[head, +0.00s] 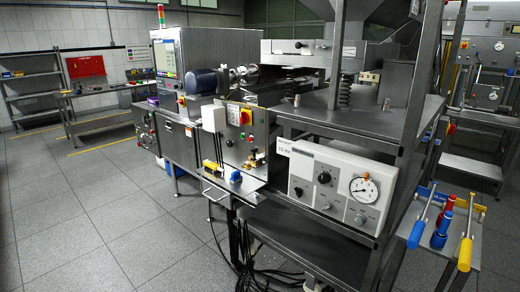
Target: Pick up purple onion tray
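I cannot make out a tray of purple onions in the head view. A very small purple item (153,101) sits on top of the machine at the left, too small to identify. Neither of my grippers shows in this view.
A large steel inspection machine (180,148) with a screen fills the middle. A white gauge box (340,188) stands at its front right. Blue- and yellow-handled tools (415,235) stand on a side shelf (405,250). Black cables hang to the floor. The tiled floor (85,220) at left is clear.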

